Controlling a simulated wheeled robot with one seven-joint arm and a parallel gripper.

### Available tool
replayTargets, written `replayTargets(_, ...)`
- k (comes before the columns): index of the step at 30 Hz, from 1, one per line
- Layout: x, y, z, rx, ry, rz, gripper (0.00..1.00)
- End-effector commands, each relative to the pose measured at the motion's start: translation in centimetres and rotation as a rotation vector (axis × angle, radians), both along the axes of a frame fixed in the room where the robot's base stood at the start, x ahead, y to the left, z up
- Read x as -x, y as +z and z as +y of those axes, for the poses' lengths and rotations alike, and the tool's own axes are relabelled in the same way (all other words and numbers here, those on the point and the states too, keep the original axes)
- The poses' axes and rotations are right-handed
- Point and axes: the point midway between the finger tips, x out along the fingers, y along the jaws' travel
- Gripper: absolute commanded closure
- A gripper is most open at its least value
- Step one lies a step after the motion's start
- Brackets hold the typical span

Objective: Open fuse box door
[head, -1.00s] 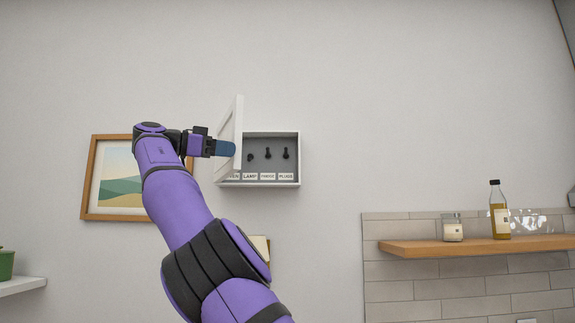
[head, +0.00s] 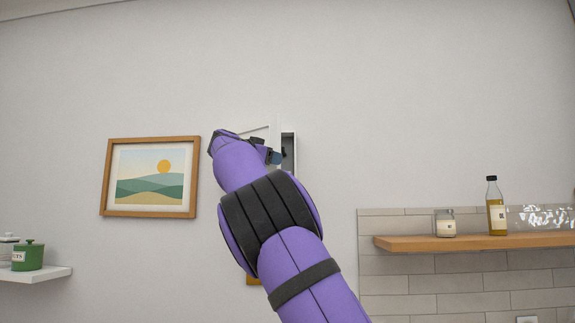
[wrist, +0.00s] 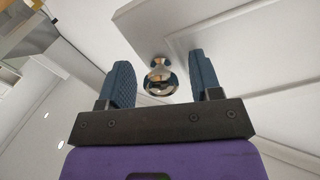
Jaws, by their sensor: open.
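The fuse box (head: 289,148) hangs on the wall, and only its right part shows past the door and my arm. Its white door (head: 278,128) stands ajar, its free edge out from the box. In the wrist view the panelled door (wrist: 235,35) fills the upper right and carries a round chrome knob (wrist: 158,77). My gripper (head: 275,157) is at the door, largely hidden by my arm. In the wrist view my gripper (wrist: 163,85) is open, with one blue finger on each side of the knob and gaps between them. The switches inside are hidden.
A framed landscape (head: 150,177) hangs left of the box. A low left shelf (head: 45,274) holds a green pot (head: 28,256). A wooden shelf (head: 460,243) at right holds a jar (head: 445,223) and a bottle (head: 496,207).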

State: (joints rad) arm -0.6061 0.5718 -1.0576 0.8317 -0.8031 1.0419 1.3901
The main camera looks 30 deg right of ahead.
Motion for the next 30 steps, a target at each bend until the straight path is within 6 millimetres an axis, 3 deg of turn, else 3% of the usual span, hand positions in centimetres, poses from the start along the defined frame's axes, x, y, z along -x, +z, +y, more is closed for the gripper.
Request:
replayTargets(6, -1.9, 0.0, -4.4, -0.002, 0.111, 0.000, 0.42)
replayTargets(12, -3.5, 0.0, -7.3, 0.000, 0.215, 0.000, 0.42)
replayTargets(21, -5.6, 0.0, -10.3, 0.000, 0.336, -0.001, 0.42)
replayTargets(30, -7.1, -0.1, -11.8, 0.001, 0.410, 0.001, 0.42)
